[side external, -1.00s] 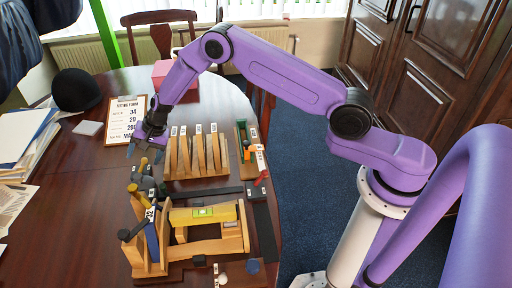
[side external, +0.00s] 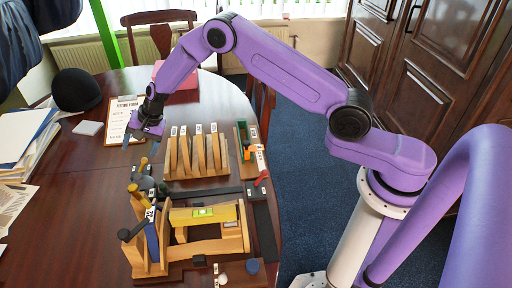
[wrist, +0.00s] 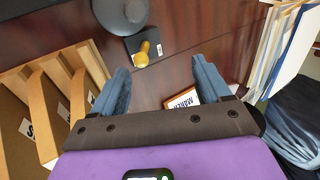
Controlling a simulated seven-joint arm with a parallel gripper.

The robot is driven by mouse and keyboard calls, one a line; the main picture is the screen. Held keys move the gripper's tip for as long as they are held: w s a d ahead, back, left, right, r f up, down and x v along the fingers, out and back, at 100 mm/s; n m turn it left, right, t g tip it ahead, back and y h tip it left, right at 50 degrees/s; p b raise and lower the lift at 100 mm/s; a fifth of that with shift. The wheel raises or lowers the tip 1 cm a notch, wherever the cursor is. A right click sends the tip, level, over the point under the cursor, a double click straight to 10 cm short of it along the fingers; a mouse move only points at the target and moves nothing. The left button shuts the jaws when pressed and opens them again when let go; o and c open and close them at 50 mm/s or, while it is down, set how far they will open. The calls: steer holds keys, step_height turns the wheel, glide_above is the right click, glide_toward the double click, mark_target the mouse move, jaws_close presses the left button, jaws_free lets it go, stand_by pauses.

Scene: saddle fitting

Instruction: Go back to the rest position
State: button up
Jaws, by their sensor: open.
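My gripper (side external: 140,142) is open and empty above the dark wooden table (side external: 80,205), in front of the fitting form clipboard (side external: 118,118) and left of the slotted wooden rack (side external: 197,172). It hides part of the clipboard. A corner of a white printed sheet (wrist: 184,97) shows by the right finger.
A wooden fixture (side external: 205,245) with a yellow level (side external: 203,212) stands in front of the rack. A yellow-knobbed tool (wrist: 143,55) lies ahead of the fingers in the wrist view. A black hat (side external: 76,90), papers (side external: 22,135) and a red box (side external: 182,88) lie around the table.

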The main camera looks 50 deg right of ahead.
steer(key=shift+s+a+r, duration=0.2)
steer(key=shift+r, duration=0.05)
steer(key=s+r+n+g, duration=0.1)
steer(key=s+r+n, duration=0.35)
steer(key=s, duration=0.35)
steer(key=s+a+r+n+g, duration=0.1)
steer(key=s+r+n, duration=0.2)
steer(key=s+r, duration=0.35)
steer(key=s+r+n+g, duration=0.2)
steer(key=s+r+n, duration=0.15)
steer(key=s, duration=0.65)
steer(key=s+d+r+n+h, duration=0.1)
steer(key=s+d+n+h, duration=0.1)
steer(key=s+d+n, duration=0.3)
steer(key=s+d+r+n+h, duration=0.1)
steer(key=s+d+n, duration=0.4)
steer(key=s+d, duration=0.7)
steer(key=s, duration=0.7)
steer(key=shift+d+r+n+h, duration=0.2)
steer(key=shift+r+n+h, duration=0.1)
steer(key=shift+r+h, duration=0.1)
